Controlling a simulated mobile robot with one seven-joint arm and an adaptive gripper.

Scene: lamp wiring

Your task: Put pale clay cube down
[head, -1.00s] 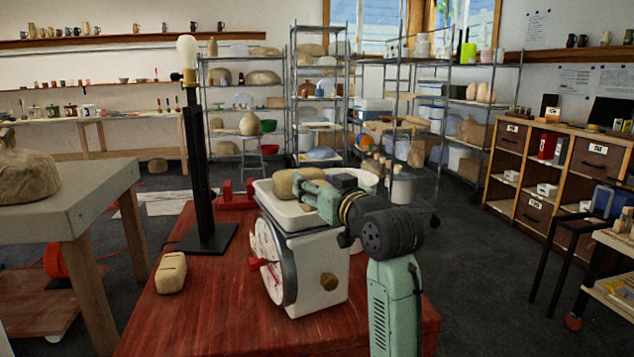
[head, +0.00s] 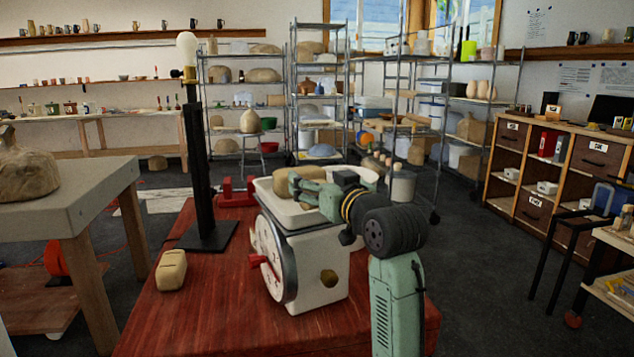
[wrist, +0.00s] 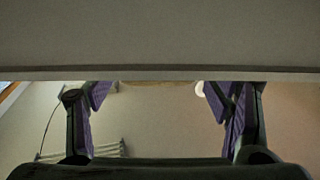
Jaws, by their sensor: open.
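A pale clay lump (head: 292,173), which looks like the pale clay cube, rests in the white pan (head: 284,213) on top of a weighing scale (head: 322,277). My gripper (head: 303,190) is over the pan at the near right side of the clay, with its fingers partly in front of it. The jaws are open; in the wrist view the two purple-padded fingers (wrist: 162,105) stand wide apart with nothing held between them. A thin tan edge shows between them, and a broad grey surface fills the top of that view. Whether the fingers still touch the clay cannot be told.
A smaller clay block (head: 171,270) lies on the red table (head: 210,310) left of the scale. A black lamp stand (head: 196,150) with a bulb rises behind it. A grey worktable (head: 95,200) stands at left. The red table's front left is clear.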

